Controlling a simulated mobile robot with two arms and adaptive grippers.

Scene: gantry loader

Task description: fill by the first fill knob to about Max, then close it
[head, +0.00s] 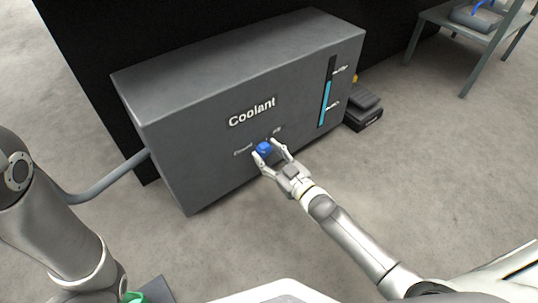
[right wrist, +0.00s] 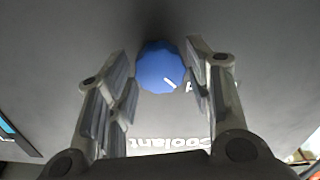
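A grey tank marked Coolant (head: 252,112) stands in front of me. Its blue knob (head: 263,148) sits low on the front face between two small labels. My right gripper (head: 269,152) has its fingers apart on either side of the knob. In the right wrist view the knob (right wrist: 160,66) lies between the fingertips; I cannot tell whether they touch it. Its white pointer mark is at the lower right there, towards a partly hidden label. The upright gauge (head: 324,103) shows teal fluid reaching a little below the upper label. My left gripper is out of view.
A grey pipe (head: 108,179) leaves the tank's left side. A dark pedal-like object (head: 364,108) stands on the floor right of the tank. A table (head: 472,35) is at the back right. The floor right of the tank is mostly clear.

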